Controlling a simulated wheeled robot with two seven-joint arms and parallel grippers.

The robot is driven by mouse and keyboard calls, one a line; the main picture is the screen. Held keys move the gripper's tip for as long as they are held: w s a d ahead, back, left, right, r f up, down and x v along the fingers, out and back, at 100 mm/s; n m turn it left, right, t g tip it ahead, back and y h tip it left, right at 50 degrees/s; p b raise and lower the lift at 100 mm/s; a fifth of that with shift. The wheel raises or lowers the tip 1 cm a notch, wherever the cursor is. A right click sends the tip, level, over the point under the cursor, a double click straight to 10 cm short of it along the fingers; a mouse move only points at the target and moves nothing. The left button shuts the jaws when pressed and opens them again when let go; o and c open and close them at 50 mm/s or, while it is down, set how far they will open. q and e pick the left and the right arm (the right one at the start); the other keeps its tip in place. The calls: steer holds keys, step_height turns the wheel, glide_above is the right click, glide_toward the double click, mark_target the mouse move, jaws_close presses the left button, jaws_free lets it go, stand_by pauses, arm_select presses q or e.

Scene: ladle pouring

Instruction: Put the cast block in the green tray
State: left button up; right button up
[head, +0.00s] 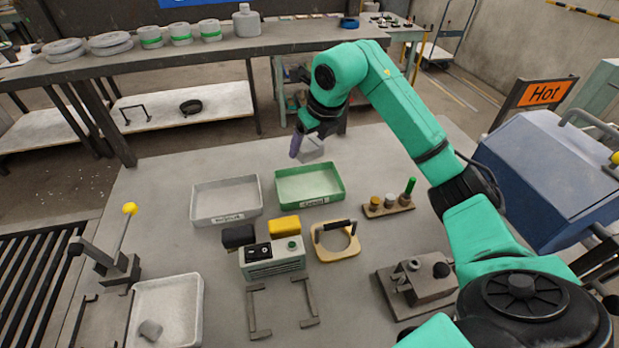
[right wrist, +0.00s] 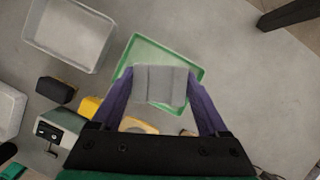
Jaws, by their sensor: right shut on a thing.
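The cast block (right wrist: 160,84) is a grey, grooved piece held between the purple fingers of my right gripper (right wrist: 160,100). In the head view the block (head: 312,149) and the right gripper (head: 303,147) are raised, showing just past the far edge of the green tray. The green tray (head: 340,189) is shallow, labelled on its front, and looks empty. In the right wrist view the block hides part of the green tray (right wrist: 199,72), and the block looks to be in the air in front of it. My left gripper is not in view.
A grey-white labelled tray (head: 259,204) stands left of the green one. Another pale tray (head: 193,300) holds a grey piece.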

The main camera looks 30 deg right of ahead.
mark_target(321, 155)
step_height(321, 155, down, 11)
steer(key=shift+r+p, duration=0.1)
steer(key=shift+p, duration=0.6)
steer(key=shift+f, duration=0.5)
steer(key=o, duration=1.5)
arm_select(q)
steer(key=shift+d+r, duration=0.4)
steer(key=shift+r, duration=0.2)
arm_select(e)
steer(key=shift+o, duration=0.2)
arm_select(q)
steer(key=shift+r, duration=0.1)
arm_select(e)
steer(key=shift+s+d+r, duration=0.1)
steer(key=shift+r, duration=0.3)
steer(key=b+v, duration=0.1)
steer(key=v, duration=1)
steer(key=shift+s+r+b, duration=0.2)
steer(key=shift+r+b, duration=0.05)
steer(key=shift+b, duration=0.1)
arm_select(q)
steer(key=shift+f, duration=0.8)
